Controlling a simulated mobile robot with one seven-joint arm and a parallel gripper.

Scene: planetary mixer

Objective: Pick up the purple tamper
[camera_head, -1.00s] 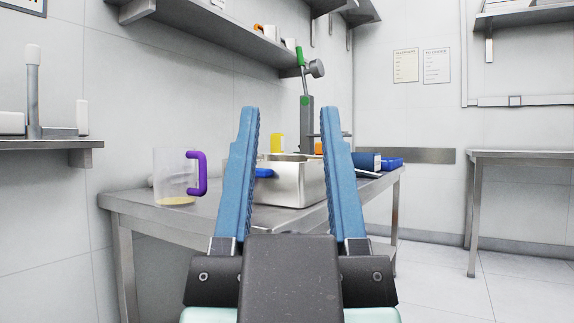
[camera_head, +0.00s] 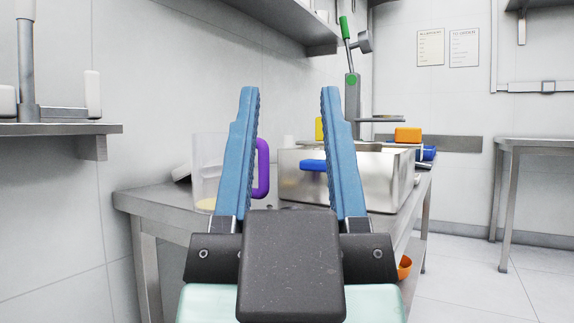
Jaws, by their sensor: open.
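The only purple thing I can see is a curved upright handle (camera_head: 263,168) on a clear jug (camera_head: 207,165) with some yellowish content at its bottom. No separate purple tamper can be made out. The jug stands at the left end of the steel table (camera_head: 155,197). My gripper (camera_head: 289,90) is open and empty in the foreground, its two blue fingers pointing up and forward. In the picture, the purple handle shows between the fingers, just right of the left finger, which covers part of the jug. The handle appears beyond the fingers, apart from them.
Behind are an orange block (camera_head: 408,134) and a green-topped lever device (camera_head: 352,95). A shelf (camera_head: 270,30) hangs above. An orange bowl (camera_head: 404,267) sits below the table.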

